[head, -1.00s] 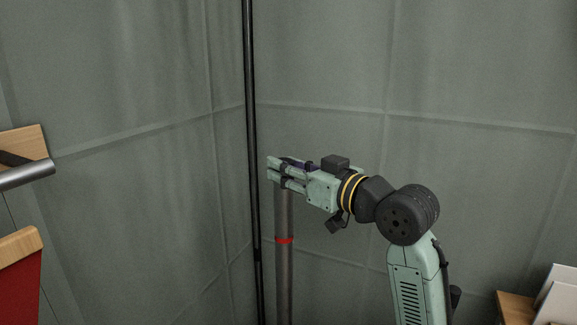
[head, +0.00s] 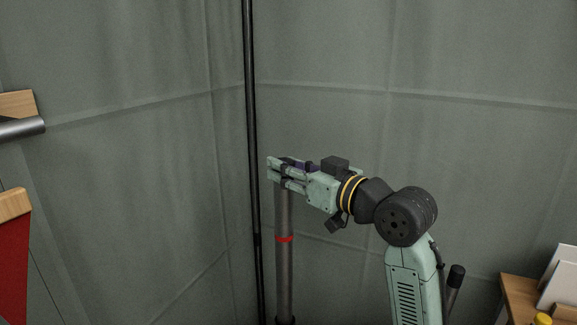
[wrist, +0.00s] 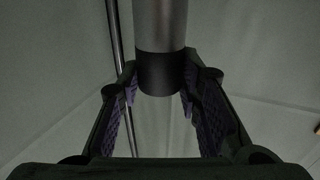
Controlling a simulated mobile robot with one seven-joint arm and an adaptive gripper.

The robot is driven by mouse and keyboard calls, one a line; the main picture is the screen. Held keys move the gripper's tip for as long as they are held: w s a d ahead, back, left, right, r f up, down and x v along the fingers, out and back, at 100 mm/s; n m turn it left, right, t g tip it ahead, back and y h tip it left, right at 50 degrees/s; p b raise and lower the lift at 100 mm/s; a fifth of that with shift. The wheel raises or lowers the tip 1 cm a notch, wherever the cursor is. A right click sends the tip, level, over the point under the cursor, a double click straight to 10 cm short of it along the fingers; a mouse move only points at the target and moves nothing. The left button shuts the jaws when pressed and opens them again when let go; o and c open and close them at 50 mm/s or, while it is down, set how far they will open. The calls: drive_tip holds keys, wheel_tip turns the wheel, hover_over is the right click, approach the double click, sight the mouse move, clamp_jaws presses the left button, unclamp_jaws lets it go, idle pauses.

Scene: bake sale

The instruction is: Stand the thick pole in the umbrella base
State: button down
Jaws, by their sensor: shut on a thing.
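The thick pole (head: 285,270) is grey with a red band and stands about upright in the head view. My gripper (head: 277,170) is shut on it near its dark top end. In the wrist view the pole's grey shaft and black end (wrist: 161,73) show between the purple-padded fingers of my gripper (wrist: 160,88). A darker, wider part shows at the pole's foot, at the lower edge of the head view; I cannot tell whether it is the pole's end or a socket. The umbrella base is not clearly seen.
A thin black upright post (head: 251,120) stands in the tent corner, just left of the pole. Green-grey walls (head: 450,140) are close behind. A wood-topped red panel (head: 12,250) is at left. A wooden table (head: 515,300) with white boards and a yellow-topped item is at lower right.

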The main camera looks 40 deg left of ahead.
sight(290, 267)
drive_tip(key=shift+f+b, duration=8.25)
drive_tip(key=shift+f, duration=3.55)
drive_tip(key=c, duration=1.1)
unclamp_jaws()
drive_tip(key=shift+f, duration=0.15)
drive_tip(key=d, duration=0.4)
drive_tip(key=s+d, duration=0.1)
drive_tip(key=d, duration=0.7)
drive_tip(key=shift+s, duration=0.3)
drive_tip(key=shift+a, duration=0.1)
